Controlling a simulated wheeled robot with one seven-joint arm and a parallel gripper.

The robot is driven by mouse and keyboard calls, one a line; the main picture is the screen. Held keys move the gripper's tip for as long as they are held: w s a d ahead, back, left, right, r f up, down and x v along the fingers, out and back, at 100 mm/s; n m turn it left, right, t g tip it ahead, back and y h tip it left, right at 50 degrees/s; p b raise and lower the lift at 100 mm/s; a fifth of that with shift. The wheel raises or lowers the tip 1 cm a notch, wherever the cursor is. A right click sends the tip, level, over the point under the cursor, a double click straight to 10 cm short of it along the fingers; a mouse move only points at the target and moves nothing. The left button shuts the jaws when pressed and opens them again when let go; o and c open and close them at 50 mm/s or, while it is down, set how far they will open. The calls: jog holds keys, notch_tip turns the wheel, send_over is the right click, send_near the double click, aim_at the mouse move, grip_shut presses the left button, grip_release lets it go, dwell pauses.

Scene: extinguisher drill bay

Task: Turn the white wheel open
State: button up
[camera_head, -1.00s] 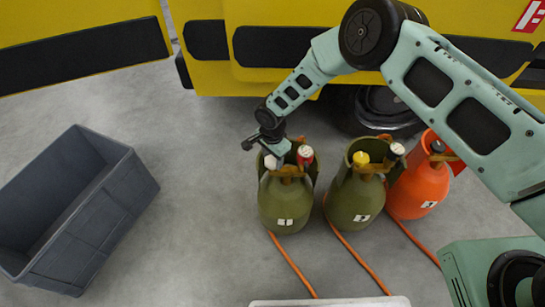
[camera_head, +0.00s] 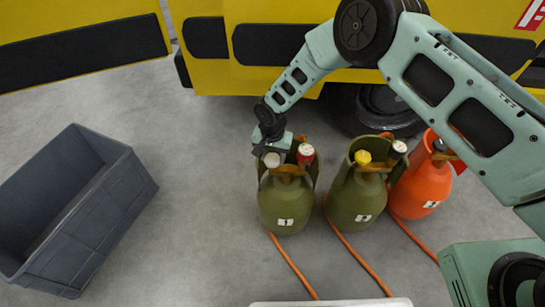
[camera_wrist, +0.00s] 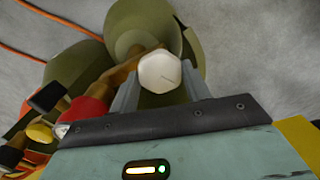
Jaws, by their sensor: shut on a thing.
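The white wheel (camera_head: 272,160) sits on top of the leftmost green cylinder (camera_head: 285,207), on its left side. My gripper (camera_head: 270,150) is at this wheel from above. In the wrist view the white wheel (camera_wrist: 160,72) shows as a faceted knob between the two grey fingers of my gripper (camera_wrist: 160,88), one on each side. The jaws are shut on it. A red wheel (camera_head: 306,153) with a pale top stands just right of it on the same cylinder; it also shows in the wrist view (camera_wrist: 84,113).
A second green cylinder (camera_head: 354,204) with a yellow wheel (camera_head: 362,157) and an orange cylinder (camera_head: 415,193) stand to the right. Orange hoses (camera_head: 293,266) run along the floor. A yellow vehicle (camera_head: 215,70) is behind. A grey crate (camera_head: 105,215) stands left, with clear floor between.

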jog(key=n, duration=0.3)
jog(key=shift+n+b, duration=0.35)
jog(key=shift+n, duration=0.05)
jog(key=n, duration=0.3)
jog(key=shift+n, duration=0.3)
jog(key=n+b, duration=0.1)
jog(key=n, duration=0.2)
jog(key=shift+n, duration=0.3)
jog(key=n, duration=0.3)
jog(key=shift+n, duration=0.3)
jog(key=n, duration=0.3)
jog(key=shift+n, duration=0.3)
jog(key=n, duration=0.3)
jog(key=shift+n+b, duration=0.3)
jog(key=shift+n, duration=0.1)
jog(key=n, duration=0.6)
